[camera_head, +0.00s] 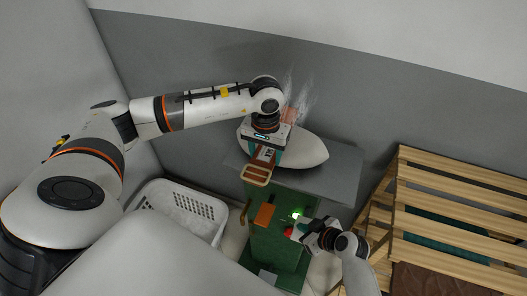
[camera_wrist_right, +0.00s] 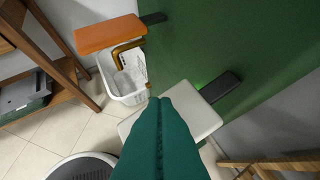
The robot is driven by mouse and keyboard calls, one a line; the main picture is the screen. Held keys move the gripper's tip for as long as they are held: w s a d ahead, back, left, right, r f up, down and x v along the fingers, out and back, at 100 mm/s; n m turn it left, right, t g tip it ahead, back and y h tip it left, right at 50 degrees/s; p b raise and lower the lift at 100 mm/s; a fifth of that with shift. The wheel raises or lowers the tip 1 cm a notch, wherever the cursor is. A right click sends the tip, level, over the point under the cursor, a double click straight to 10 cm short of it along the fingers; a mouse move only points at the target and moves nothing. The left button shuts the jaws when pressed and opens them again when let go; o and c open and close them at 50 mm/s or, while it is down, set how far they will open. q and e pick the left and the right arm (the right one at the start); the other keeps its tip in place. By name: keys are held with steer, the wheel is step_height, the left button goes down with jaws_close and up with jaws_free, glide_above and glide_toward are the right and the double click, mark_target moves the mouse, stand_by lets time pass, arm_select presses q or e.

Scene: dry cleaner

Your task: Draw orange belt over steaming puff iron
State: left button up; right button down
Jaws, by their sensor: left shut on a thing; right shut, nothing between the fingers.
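The white, egg-shaped puff iron (camera_head: 308,150) stands on the grey table at the back, with steam rising behind it. The orange-brown belt (camera_head: 290,115) shows behind my left gripper, by the steam. A reddish strip runs down in front of the puff to a tan, frame-like buckle (camera_head: 257,175). My left gripper (camera_head: 266,155) is shut on the belt at the puff's near left side; the wrist hides part of the contact. My right gripper (camera_head: 291,222) is shut and empty beside the green stand; its teal fingers (camera_wrist_right: 165,120) fill the lower right wrist view.
A white basket (camera_head: 190,205) stands left. A slatted wooden rack (camera_head: 455,200) stands right. A white pad (camera_wrist_right: 200,112) lies behind my right fingers.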

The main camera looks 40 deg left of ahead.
arm_select(q)
steer(key=shift+w+a, duration=0.2)
steer(key=shift+w, duration=0.75)
steer(key=shift+r, duration=0.1)
steer(key=shift+r, duration=2.45)
arm_select(e)
steer(key=shift+r, duration=0.1)
step_height(320, 180, up, 7)
steer(key=v, duration=1.1)
steer(key=shift+d+r, duration=0.25)
steer(key=shift+d, duration=0.05)
arm_select(q)
steer(key=shift+f, duration=0.1)
arm_select(e)
steer(key=shift+s, duration=0.1)
